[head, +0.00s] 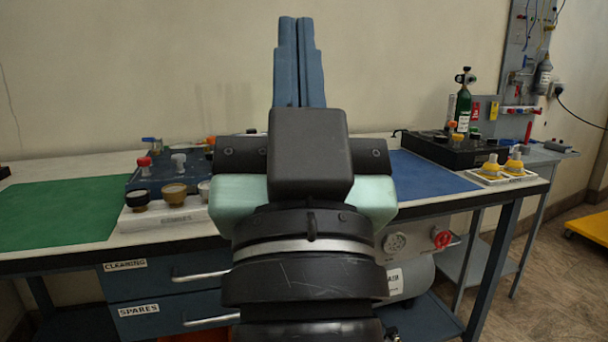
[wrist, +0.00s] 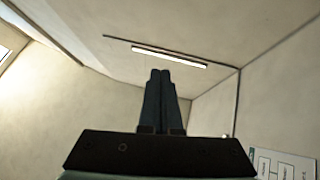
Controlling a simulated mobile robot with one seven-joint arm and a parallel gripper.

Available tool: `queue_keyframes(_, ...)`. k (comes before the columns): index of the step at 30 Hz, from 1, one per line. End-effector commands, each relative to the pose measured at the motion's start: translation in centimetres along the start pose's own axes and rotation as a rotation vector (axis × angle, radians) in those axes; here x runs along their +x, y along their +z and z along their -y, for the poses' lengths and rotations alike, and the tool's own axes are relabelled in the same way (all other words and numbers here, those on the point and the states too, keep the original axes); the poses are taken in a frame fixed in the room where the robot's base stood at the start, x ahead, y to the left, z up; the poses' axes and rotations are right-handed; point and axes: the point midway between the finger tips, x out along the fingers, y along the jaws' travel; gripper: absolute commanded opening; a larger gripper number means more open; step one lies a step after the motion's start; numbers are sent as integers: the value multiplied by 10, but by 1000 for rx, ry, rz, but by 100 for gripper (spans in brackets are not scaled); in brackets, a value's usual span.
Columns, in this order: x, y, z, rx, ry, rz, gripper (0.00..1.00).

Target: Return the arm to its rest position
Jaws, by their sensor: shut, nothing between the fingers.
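My gripper (head: 298,20) stands upright in the middle of the head view, its two blue-grey fingers pointing up in front of the wall. The fingers lie side by side and are shut with nothing between them. In the wrist view my gripper (wrist: 160,72) points toward the ceiling and a lit ceiling lamp (wrist: 168,57). My arm rises in front of the workbench (head: 100,237) and hides the middle of its top.
A green mat (head: 55,212) lies at left and a blue mat (head: 425,174) right of my arm. A tray of knobs (head: 165,215) sits left. A green cylinder (head: 463,110) stands at the right back. Yellow-capped parts (head: 514,162) sit near the right edge. Drawers (head: 160,282) are below.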

Motion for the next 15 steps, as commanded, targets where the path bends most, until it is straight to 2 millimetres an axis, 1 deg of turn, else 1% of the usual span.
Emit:
queue_keyframes(1, -8, -32, 0, -65, 22, -66, 0)
queue_keyframes(2, -14, -49, 0, -104, 39, -102, 0)
queue_keyframes(3, 5, -59, 0, -99, 37, -84, 0)
queue_keyframes(8, 35, -89, 1, -94, 36, -79, 0)
queue_keyframes(15, 84, -141, 4, -91, 34, -77, 0)
